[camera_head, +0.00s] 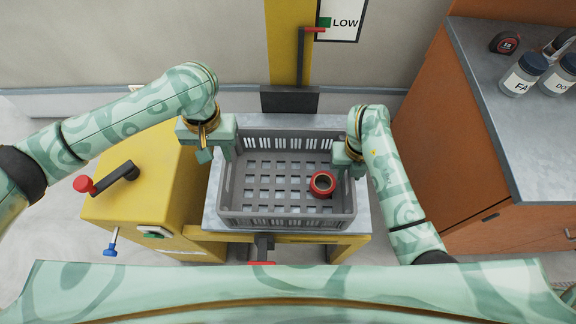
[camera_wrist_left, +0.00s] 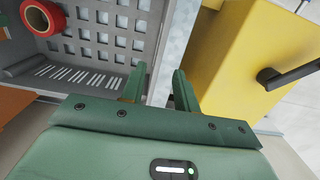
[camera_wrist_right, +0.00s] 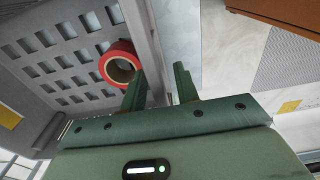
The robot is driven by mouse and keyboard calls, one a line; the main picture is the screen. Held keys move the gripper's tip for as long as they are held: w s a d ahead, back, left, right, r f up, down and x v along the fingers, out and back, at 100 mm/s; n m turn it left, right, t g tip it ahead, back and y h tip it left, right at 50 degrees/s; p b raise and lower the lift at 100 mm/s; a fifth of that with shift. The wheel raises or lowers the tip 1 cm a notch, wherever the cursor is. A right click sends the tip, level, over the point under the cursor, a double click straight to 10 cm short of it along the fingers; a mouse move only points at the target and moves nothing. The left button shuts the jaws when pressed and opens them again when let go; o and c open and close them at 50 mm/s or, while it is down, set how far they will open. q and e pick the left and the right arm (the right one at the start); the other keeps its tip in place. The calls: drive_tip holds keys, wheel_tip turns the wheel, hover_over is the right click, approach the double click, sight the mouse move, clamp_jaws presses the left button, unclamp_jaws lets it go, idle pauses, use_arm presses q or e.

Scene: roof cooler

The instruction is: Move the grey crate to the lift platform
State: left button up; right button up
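The grey crate (camera_head: 286,217) sits upright on a grey metal platform (camera_head: 212,212) with a yellow frame, which looks like the lift platform. A red ring-shaped roll (camera_head: 322,184) lies inside at the crate's right; it also shows in the left wrist view (camera_wrist_left: 42,17) and right wrist view (camera_wrist_right: 120,64). My left gripper (camera_head: 222,152) is at the crate's left wall, its fingers apart on either side of the rim in the left wrist view (camera_wrist_left: 160,82). My right gripper (camera_head: 345,165) is at the right wall, fingers also apart around the rim in the right wrist view (camera_wrist_right: 159,82). Contact is unclear.
A yellow cabinet (camera_head: 140,200) with a red-knobbed crank (camera_head: 108,179) stands left. A yellow post (camera_head: 284,70) with a lever and a "LOW" sign (camera_head: 340,20) rises behind. A brown-sided counter (camera_head: 525,140) with jars (camera_head: 522,75) stands right.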

use_arm(q)
wheel_tip(320, 180, up, 3)
drive_tip(key=shift+f, duration=0.2)
use_arm(e)
drive_tip(key=shift+r, duration=0.15)
drive_tip(key=r, duration=0.7)
drive_tip(key=w+r, duration=0.1)
drive_tip(key=r, duration=0.2)
drive_tip(key=shift+r, duration=0.3)
drive_tip(key=shift+s+r, duration=0.15)
drive_tip(key=shift+r, duration=0.4)
use_arm(q)
drive_tip(key=shift+r, duration=0.35)
use_arm(e)
drive_tip(key=shift+s, duration=0.1)
